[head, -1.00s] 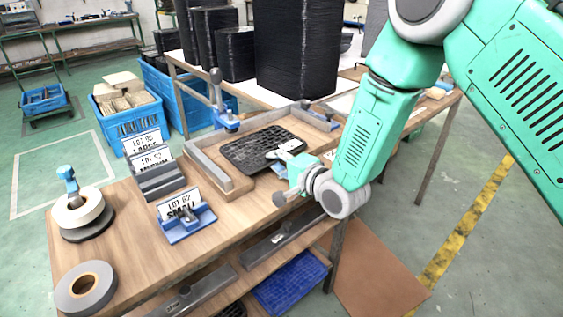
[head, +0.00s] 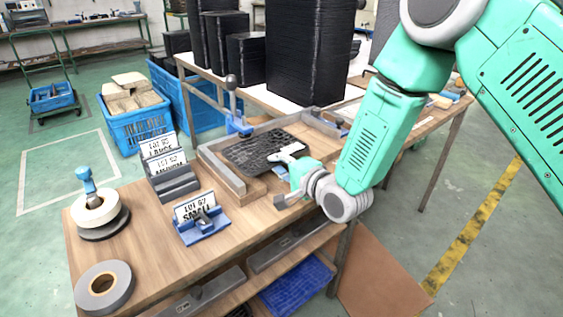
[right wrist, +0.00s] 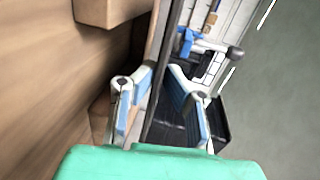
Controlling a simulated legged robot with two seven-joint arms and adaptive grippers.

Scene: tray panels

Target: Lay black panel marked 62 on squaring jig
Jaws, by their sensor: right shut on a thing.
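My right gripper (head: 289,153) is shut on the near right edge of a black panel (head: 262,148), a flat textured grid piece. The panel lies roughly level over the squaring jig, a wooden board with raised grey rails (head: 221,176) on the table. I cannot tell whether the panel touches the jig. No number is readable on the panel. In the right wrist view, the fingers (right wrist: 160,85) stand on both sides of the panel's thin dark edge (right wrist: 168,55). My left gripper is not in view.
A blue toggle clamp (head: 236,115) stands at the jig's far left corner. Lot cards (head: 196,207) in holders and tape rolls (head: 104,285) occupy the table's left side. Tall black stacks (head: 305,55) stand on the table behind. A blue crate (head: 137,120) is on the floor.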

